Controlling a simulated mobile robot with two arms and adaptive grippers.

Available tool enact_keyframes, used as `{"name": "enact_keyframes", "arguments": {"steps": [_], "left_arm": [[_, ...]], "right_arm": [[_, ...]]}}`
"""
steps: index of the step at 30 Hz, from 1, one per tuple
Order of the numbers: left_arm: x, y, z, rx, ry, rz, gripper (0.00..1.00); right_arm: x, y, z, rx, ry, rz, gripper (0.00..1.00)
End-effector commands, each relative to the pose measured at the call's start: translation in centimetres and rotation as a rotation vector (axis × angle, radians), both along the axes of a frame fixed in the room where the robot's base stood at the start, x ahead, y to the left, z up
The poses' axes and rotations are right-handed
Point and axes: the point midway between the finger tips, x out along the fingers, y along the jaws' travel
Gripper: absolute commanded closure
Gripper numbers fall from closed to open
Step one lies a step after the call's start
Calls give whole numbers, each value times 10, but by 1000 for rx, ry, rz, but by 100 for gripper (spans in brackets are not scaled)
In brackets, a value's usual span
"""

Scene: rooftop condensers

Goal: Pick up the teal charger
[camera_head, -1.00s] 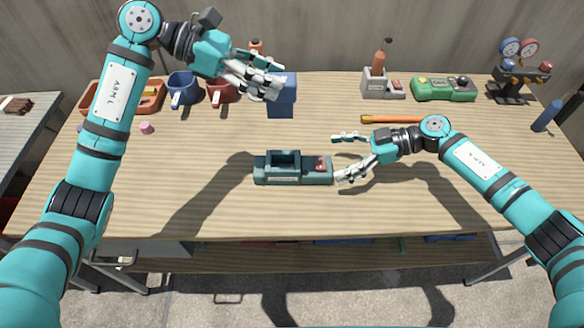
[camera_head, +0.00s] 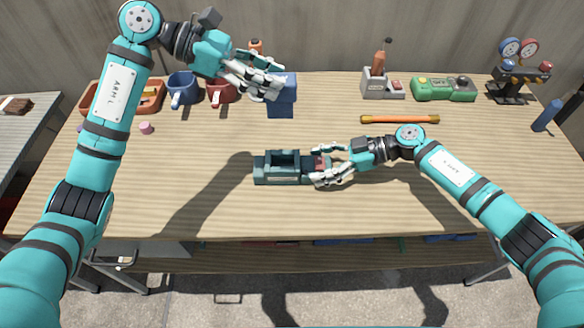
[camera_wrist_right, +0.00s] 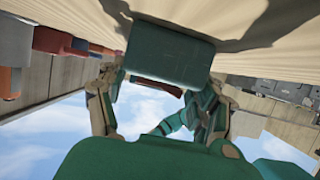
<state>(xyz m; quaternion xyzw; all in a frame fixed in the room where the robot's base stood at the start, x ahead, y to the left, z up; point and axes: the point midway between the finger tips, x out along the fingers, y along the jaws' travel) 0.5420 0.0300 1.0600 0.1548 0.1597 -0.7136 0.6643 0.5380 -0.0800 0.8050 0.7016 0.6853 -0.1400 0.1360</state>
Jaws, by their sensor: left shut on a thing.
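The teal charger (camera_head: 266,180) lies on the wooden table near its middle, with a raised dark slot on its left part and a reddish part at its right end. My right gripper (camera_head: 318,164) is open, its fingers on either side of the charger's right end. In the right wrist view the charger (camera_wrist_right: 170,55) shows end-on between the fingers; whether they touch it I cannot tell. My left gripper (camera_head: 277,88) is shut on a blue block (camera_head: 281,105) near the table's back, above the charger in the picture.
Red (camera_head: 221,90) and blue (camera_head: 184,88) bins stand back left. A grey holder (camera_head: 376,85), a green device (camera_head: 443,89) and a gauge set (camera_head: 511,88) stand back right. An orange rod (camera_head: 400,119) lies behind my right wrist. The table front is clear.

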Motion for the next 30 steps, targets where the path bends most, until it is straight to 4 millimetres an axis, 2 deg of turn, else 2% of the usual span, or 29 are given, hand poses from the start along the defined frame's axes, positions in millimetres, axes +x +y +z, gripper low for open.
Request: {"name": "enact_keyframes", "arguments": {"steps": [1,9,16,19,30], "left_arm": [[0,0,1,-2,-1,1,100],[0,0,1,-2,-1,1,100],[0,0,1,-2,-1,1,100],[0,0,1,-2,-1,0,100],[0,0,1,-2,-1,1,100]], "right_arm": [[0,0,0,0,0,-1,52],[0,0,0,0,-1,0,87],[1,0,3,3,-2,0,88],[1,0,11,4,-5,1,88],[1,0,78,3,-7,1,88]]}}
